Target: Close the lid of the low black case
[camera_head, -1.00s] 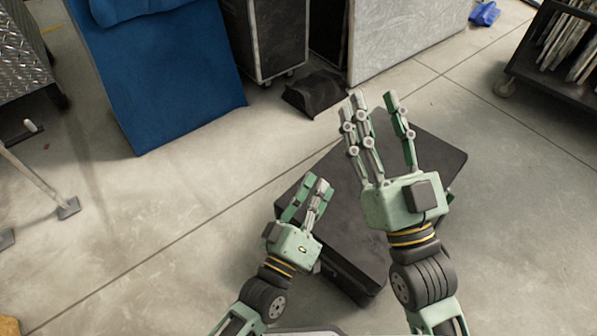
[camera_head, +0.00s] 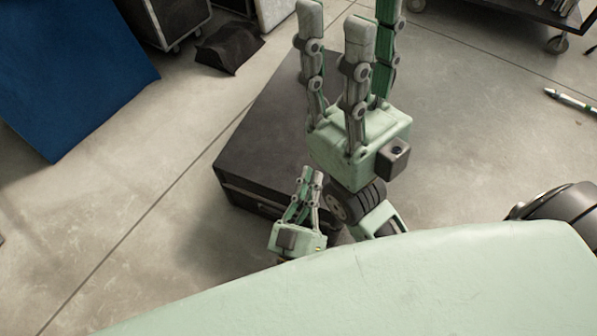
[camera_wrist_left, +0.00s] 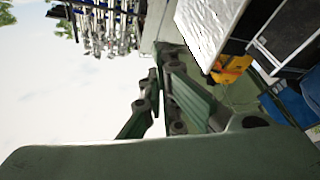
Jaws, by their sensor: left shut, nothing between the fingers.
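The low black case (camera_head: 264,135) lies on the floor in the middle of the head view. Its top looks flat and down, with the front side below it; whether a gap is left at the seam I cannot tell. My left gripper (camera_head: 312,174) is shut and empty in front of the case's near side; contact is unclear. Its fingers also show in the left wrist view (camera_wrist_left: 160,75), which does not show the case. My right gripper (camera_head: 350,25) has its fingers spread open and empty, high and close to the head camera, hiding the right part of the case.
A blue panel (camera_head: 65,70) stands at the left. A black wheeled case (camera_head: 165,18) and a dark crumpled bag (camera_head: 228,46) are behind. A wheeled cart (camera_head: 510,10) is at the back right. The floor left of the black case is clear.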

